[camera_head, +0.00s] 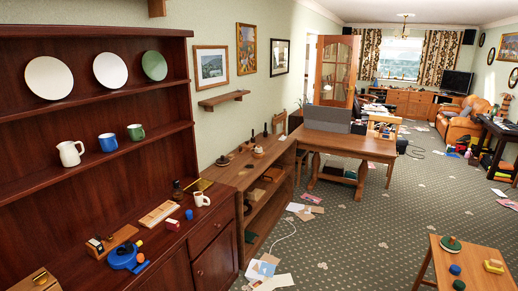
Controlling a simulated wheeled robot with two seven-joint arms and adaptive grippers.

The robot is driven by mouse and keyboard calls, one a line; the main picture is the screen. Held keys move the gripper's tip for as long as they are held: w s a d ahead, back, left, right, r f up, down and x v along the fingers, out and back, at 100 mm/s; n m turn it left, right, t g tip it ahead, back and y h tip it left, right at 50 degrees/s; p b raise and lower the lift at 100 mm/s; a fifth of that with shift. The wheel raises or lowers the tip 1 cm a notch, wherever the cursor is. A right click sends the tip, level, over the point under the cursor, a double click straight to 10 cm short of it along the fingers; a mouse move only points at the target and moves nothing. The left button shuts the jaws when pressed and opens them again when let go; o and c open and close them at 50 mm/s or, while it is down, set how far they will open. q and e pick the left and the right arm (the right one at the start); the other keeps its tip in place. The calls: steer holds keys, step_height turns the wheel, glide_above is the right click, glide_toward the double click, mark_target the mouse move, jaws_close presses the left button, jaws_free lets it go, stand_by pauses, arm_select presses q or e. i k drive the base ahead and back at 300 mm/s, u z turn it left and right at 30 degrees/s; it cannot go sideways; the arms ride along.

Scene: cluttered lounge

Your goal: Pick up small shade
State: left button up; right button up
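I cannot make out for certain which thing is the small shade. A green, dome-like piece (451,243) with a small knob lies on the low wooden table (470,268) at the lower right; it is too small to tell what it is. A pendant light (404,27) hangs from the ceiling far away. Neither of my grippers shows in the head view.
A dark wooden dresser (62,262) fills the left, with plates, mugs and small items. A wooden shelf unit (279,190) and a wooden table (352,146) stand beyond. Papers (268,268) litter the patterned carpet. Carpet between dresser and low table is mostly clear.

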mark_target(258, 149)
steer(key=i, duration=0.4)
steer(key=z, duration=0.7)
